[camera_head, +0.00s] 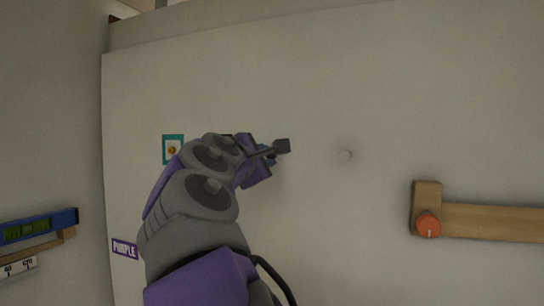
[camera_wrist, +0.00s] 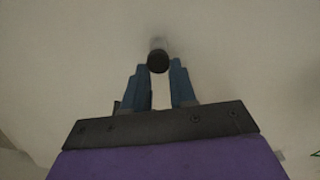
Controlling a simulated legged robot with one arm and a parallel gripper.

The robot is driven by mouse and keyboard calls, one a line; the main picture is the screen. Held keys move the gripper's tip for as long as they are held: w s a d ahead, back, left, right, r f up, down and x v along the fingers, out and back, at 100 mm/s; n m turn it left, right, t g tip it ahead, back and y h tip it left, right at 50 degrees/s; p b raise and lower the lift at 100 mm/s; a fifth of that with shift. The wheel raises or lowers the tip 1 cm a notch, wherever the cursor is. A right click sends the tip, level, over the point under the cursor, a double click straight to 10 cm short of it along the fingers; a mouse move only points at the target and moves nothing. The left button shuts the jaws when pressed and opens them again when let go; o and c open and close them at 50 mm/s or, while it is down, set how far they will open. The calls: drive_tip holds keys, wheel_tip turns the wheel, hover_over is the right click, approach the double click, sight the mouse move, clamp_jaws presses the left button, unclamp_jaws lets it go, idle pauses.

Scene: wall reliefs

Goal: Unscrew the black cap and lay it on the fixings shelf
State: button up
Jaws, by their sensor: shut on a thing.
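The black cap (camera_wrist: 157,61) is a small dark round piece in the wrist view, between the tips of my gripper's blue fingers (camera_wrist: 160,70). My gripper is shut on it. A faint grey patch shows just above the cap against the pale wall; I cannot tell whether the cap is still on a stud. In the head view my gripper (camera_head: 273,152) is at the wall, mostly hidden by my arm, and the cap cannot be made out. A wooden ledge (camera_head: 490,222) is on the wall at the right; I cannot tell if it is the fixings shelf.
An orange knob (camera_head: 428,226) is at the wooden ledge's left end. A small pale round stud (camera_head: 345,155) sits on bare wall right of my gripper. A teal-framed picture (camera_head: 173,149) and a PURPLE sign (camera_head: 125,248) are left. A blue level (camera_head: 38,226) is at far left.

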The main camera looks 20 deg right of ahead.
sight(267, 156)
drive_tip(key=shift+v, duration=0.9)
drive_tip(key=shift+s+a, duration=0.2)
drive_tip(key=shift+s, duration=0.05)
drive_tip(key=shift+s+a, duration=0.2)
drive_tip(key=shift+s, duration=0.1)
drive_tip(key=shift+s+a, duration=0.2)
drive_tip(key=shift+s, duration=0.1)
drive_tip(key=shift+s+a, duration=0.15)
drive_tip(key=shift+s, duration=0.05)
idle(0.5)
drive_tip(key=shift+v, duration=0.95)
